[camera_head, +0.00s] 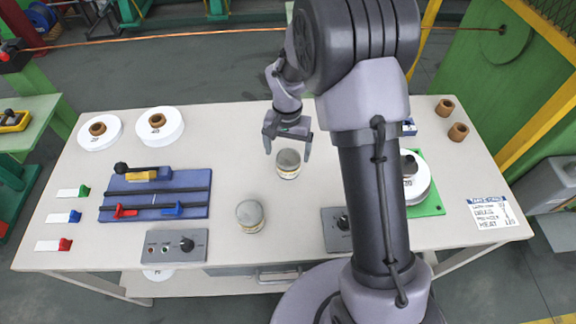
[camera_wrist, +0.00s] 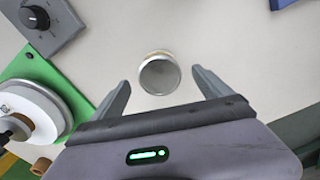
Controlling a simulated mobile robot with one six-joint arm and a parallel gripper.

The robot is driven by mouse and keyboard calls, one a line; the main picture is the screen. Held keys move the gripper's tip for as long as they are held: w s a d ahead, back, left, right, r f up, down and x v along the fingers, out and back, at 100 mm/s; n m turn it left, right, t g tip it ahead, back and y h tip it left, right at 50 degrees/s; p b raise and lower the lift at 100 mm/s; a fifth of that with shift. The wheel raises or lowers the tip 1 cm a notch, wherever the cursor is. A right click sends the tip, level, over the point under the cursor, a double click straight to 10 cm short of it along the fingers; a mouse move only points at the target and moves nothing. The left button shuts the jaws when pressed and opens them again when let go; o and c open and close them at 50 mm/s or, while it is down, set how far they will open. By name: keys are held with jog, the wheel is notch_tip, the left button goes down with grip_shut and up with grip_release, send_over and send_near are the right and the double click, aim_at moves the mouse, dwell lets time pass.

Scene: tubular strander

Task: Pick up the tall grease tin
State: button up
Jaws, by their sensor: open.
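Two round grease tins with grey lids and pale, yellowish sides stand upright on the table. One tin (camera_head: 289,164) is at the table's middle, just below my gripper (camera_head: 287,152) in the head view. The other tin (camera_head: 250,215) stands nearer the front edge, to the left. I cannot tell surely which is taller. In the wrist view one tin (camera_wrist: 159,76) shows from above, centred between the spread fingers of my gripper (camera_wrist: 160,82). The fingers are open and empty, with clear gaps on both sides of the tin.
A blue fixture (camera_head: 155,193) with rails lies at the left. Grey knob panels (camera_head: 170,245) (camera_wrist: 38,22) sit near the front edge. Two white spools (camera_head: 160,127) stand at the back left. A green plate (camera_head: 433,205) with a white spool is at the right. Table around the middle tin is clear.

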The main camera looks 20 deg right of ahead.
aim_at(288, 157)
jog(key=f, duration=0.2)
jog(key=f+b, duration=0.1)
jog(key=f, duration=0.1)
jog(key=f+b, duration=0.1)
jog(key=shift+w+d+f, duration=0.2)
jog(key=shift+w+f, duration=0.05)
jog(key=shift+f, duration=0.15)
jog(key=shift+r, duration=0.15)
jog(key=shift+c, duration=0.7)
jog(key=c, duration=1.6)
